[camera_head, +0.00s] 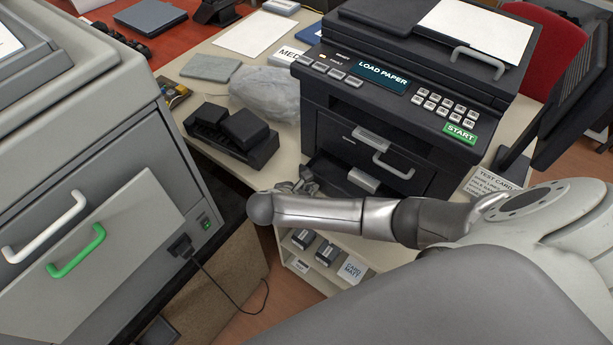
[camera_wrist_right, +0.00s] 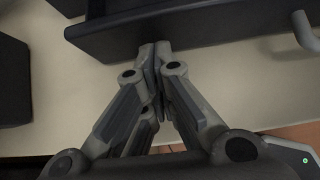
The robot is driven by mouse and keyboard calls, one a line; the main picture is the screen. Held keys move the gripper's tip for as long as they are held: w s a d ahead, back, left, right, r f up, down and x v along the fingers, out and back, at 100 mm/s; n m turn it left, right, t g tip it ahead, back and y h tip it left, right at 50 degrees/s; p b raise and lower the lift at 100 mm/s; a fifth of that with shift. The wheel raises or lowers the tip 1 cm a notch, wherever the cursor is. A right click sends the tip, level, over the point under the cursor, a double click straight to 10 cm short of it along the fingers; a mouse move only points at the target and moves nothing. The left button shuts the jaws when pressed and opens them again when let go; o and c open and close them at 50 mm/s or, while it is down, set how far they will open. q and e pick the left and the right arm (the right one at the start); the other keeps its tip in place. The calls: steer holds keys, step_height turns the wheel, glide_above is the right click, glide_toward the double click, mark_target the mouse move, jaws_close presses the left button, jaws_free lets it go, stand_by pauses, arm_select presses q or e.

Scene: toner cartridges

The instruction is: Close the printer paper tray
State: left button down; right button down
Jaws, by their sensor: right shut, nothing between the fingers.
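The black printer (camera_head: 375,110) stands on the cream table, and its screen reads LOAD PAPER. Low on its front is the dark paper tray (camera_head: 328,168) with a silver piece (camera_head: 364,181) on its front; my right forearm and hand hide part of this area. How far the tray stands out is hard to tell. My right gripper (camera_head: 303,182) is shut and empty at the left end of the tray front. In the right wrist view its fingertips (camera_wrist_right: 155,52) meet at the edge of a dark panel (camera_wrist_right: 185,28), touching or very close. My left gripper is not in view.
A large grey machine (camera_head: 90,140) with white and green handles fills the left. A shelf (camera_head: 318,275) with small boxes is below the table edge.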

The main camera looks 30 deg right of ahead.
mark_target(333, 168)
steer(key=w+d, duration=0.1)
steer(key=d, duration=0.1)
steer(key=w+d+p, duration=0.1)
steer(key=d, duration=0.2)
steer(key=w+d, duration=0.1)
steer(key=d, duration=0.2)
steer(key=shift+w+d+p, duration=0.25)
steer(key=shift+p, duration=0.1)
steer(key=shift+r, duration=0.15)
steer(key=shift+d, duration=0.1)
